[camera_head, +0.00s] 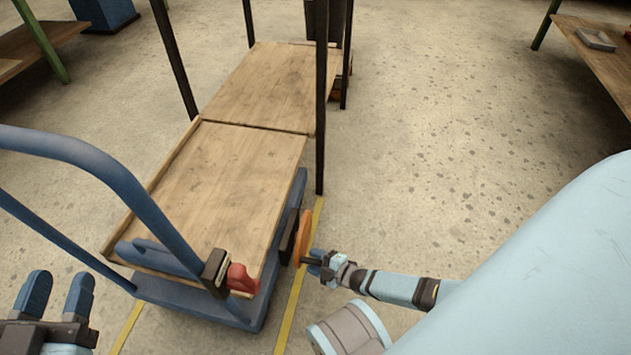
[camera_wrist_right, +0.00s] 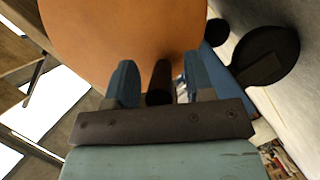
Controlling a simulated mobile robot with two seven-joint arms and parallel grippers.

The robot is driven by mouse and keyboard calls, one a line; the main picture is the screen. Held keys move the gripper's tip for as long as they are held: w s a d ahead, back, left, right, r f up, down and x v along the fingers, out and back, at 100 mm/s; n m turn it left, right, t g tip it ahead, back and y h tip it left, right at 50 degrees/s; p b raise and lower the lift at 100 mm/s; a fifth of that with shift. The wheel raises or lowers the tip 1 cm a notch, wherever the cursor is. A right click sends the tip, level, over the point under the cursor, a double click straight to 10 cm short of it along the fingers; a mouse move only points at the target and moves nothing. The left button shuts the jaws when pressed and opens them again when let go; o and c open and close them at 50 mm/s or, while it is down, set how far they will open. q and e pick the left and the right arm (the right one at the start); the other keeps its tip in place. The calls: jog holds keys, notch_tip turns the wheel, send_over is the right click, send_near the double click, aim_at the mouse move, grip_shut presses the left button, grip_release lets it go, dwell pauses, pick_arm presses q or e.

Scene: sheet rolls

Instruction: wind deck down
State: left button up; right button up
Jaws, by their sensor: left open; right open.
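The blue cart's wooden deck (camera_head: 225,175) lies in the middle of the head view. An orange handwheel (camera_head: 304,236) stands at its right side and also fills the top of the right wrist view (camera_wrist_right: 125,35). A dark crank knob (camera_wrist_right: 159,82) sticks out from the wheel toward my right gripper. My right gripper (camera_head: 318,262) is open, with its blue fingers (camera_wrist_right: 150,85) on either side of the knob; I cannot tell if they touch it. My left gripper (camera_head: 58,292) is open and empty at the lower left, near the cart's blue handle (camera_head: 95,160).
A second wooden surface (camera_head: 268,85) between dark posts meets the deck's far edge. Yellow floor lines (camera_head: 293,305) flank the cart. A wooden table (camera_head: 600,58) stands at far right. The floor to the right is clear.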

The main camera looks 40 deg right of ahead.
jog(key=shift+c, duration=0.5)
grip_shut()
pick_arm(q)
jog(key=shift+r, duration=0.15)
pick_arm(e)
jog(key=shift+r, duration=0.15)
